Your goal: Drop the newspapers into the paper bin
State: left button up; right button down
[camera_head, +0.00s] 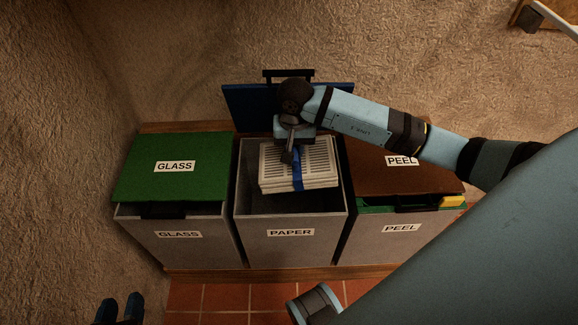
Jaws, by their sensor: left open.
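The newspapers (315,165) are a flat bundle tied with a blue strap. They are in the mouth of the grey paper bin (290,250), brightly lit above its dark inside. The bin's blue lid (247,105) stands open behind it. The arm from the right reaches over the peel bin, and my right gripper (290,152) is at the bundle's back edge by the strap. It appears shut on the bundle, though its fingertips are partly hidden. My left gripper (120,311) shows only its dark fingers at the bottom left, open and empty, away from the bins.
The glass bin (175,240) with its green lid (150,180) stands shut on the left. The peel bin (385,243) has a brown lid (368,170), with something yellow (452,201) at its right front edge. A rough wall stands behind, and red tiles lie in front.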

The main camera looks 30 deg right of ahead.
jog(key=shift+f, duration=0.7)
pick_arm(q)
jog(key=shift+w+d+r+t+h+b, duration=0.25)
jog(key=shift+d+r+t, duration=0.1)
jog(key=shift+r, duration=0.2)
jog(key=shift+w+d+r+t+h+b, duration=0.15)
jog(key=shift+d+r+t+b, duration=0.15)
jog(key=shift+r, duration=0.25)
pick_arm(e)
jog(key=shift+f, duration=0.65)
jog(key=c, duration=0.9)
grip_release()
jog(key=shift+c, duration=0.2)
jog(key=shift+r, duration=0.1)
notch_tip(320, 180, up, 4)
jog(key=shift+f+p, duration=0.15)
jog(key=shift+p, duration=0.4)
jog(key=shift+r+p, duration=0.35)
jog(key=shift+r, duration=1.5)
pick_arm(q)
jog(key=f, duration=0.1)
jog(key=a+f+g, duration=0.1)
jog(key=s+f+g+y, duration=0.1)
jog(key=shift+s+a+f, duration=0.1)
jog(key=shift+a+f, duration=0.1)
jog(key=shift+a, duration=0.1)
jog(key=shift+r, duration=0.2)
